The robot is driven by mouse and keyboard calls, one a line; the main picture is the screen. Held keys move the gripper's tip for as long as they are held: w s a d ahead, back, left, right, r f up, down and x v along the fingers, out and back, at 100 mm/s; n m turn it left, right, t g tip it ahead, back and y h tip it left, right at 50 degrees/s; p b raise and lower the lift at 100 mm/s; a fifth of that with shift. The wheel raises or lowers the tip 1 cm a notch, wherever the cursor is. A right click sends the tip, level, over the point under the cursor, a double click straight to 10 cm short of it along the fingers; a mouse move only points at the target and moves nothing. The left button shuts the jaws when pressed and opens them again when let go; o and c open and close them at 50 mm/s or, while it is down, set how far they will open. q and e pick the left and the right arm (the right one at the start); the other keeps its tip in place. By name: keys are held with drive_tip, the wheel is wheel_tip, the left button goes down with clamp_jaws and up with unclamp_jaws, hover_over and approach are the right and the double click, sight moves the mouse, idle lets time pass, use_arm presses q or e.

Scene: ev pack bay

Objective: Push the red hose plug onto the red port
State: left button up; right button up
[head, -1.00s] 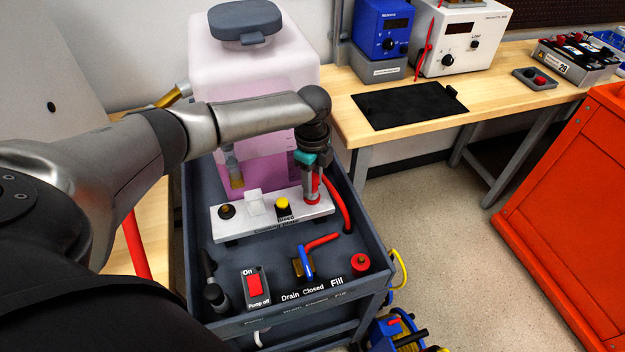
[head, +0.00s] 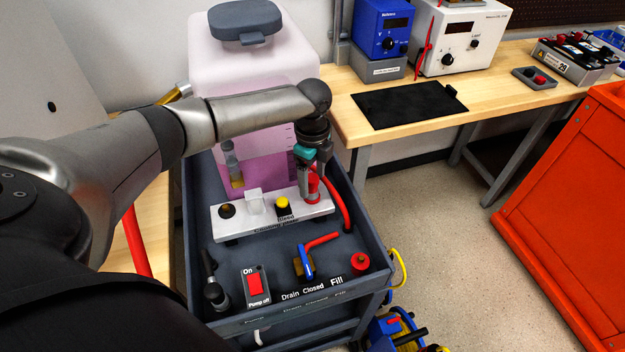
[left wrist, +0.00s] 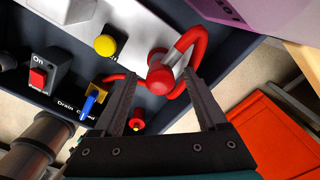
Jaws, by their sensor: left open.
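The red hose plug (head: 312,188) stands at the right end of the white plate (head: 240,222) on the grey cart. In the left wrist view the plug (left wrist: 160,78) shows end-on with its red hose looping away. My left gripper (head: 314,172) is open, its fingers on either side of the plug's top in the head view. In the left wrist view the gripper's fingers (left wrist: 163,97) are spread with a gap to the plug. The port under the plug is hidden, so I cannot tell how fully it is seated.
A red round fitting (head: 360,262) sits near the word Fill. A blue-handled valve (head: 305,262), a red pump switch (head: 255,286) and a yellow bleed button (head: 282,202) are nearby. A pink-filled tank (head: 260,100) stands close behind the plate.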

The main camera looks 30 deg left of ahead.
use_arm(q)
wheel_tip(320, 180, up, 14)
drive_tip(key=p, duration=0.2)
drive_tip(key=shift+f+p, duration=0.25)
drive_tip(key=shift+p, duration=0.1)
